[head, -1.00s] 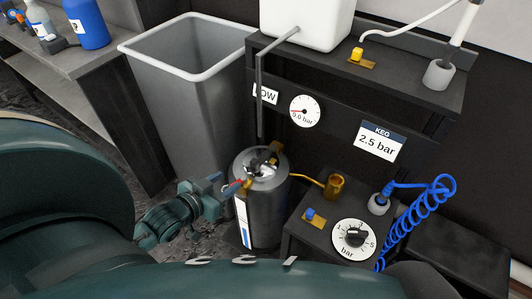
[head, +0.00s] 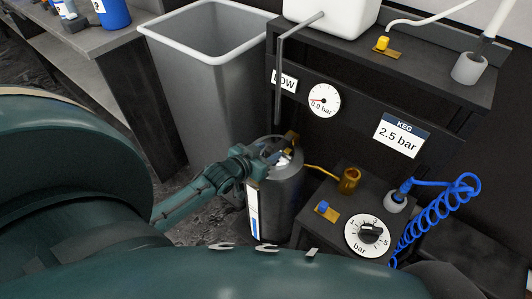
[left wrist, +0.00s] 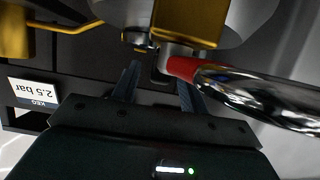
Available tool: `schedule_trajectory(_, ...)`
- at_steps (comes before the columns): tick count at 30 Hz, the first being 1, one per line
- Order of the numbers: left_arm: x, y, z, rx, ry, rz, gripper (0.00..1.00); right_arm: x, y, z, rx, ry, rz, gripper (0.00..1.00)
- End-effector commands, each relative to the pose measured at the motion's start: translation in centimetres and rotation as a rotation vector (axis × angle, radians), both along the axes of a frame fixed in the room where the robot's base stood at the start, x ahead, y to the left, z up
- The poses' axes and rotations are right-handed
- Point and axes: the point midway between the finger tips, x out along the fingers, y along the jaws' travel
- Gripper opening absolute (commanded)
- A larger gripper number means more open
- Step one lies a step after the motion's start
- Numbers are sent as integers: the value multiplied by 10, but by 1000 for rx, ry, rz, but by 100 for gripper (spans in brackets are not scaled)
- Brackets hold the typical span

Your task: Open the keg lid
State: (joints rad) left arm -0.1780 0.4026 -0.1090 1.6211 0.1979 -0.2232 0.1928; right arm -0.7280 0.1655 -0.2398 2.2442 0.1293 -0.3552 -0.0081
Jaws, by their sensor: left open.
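The keg (head: 285,212) is a dark steel cylinder with a white and blue strip on its side, standing on the floor. Its top is partly hidden by my left gripper (head: 277,151), which reaches in from the left. A chrome lever (left wrist: 255,95) with a red end (left wrist: 183,67) lies just right of the fingers, close to the right one. A gold block (left wrist: 186,20) is above. I cannot tell whether anything touches.
A grey bin (head: 200,95) stands behind the keg on the left. A dark stand (head: 310,222) with a pressure dial (head: 368,236) and a coiled blue hose (head: 432,225) is close on the right. A gauge (head: 324,100) and a KEG 2.5 bar sign (head: 402,135) are behind.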

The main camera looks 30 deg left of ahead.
Motion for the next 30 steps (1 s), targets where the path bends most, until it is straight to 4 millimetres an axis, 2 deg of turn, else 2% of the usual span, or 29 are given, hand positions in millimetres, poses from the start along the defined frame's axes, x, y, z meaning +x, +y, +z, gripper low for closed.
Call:
schedule_trajectory(7,0,0,0,0,1,0,42,-2,-1,0,-1,3,0,36)
schedule_trajectory(22,0,0,0,0,0,0,1,-1,-1,-2,-4,4,1,36)
schedule_trajectory(30,0,0,0,0,0,0,0,1,-1,-1,-4,0,1,36)
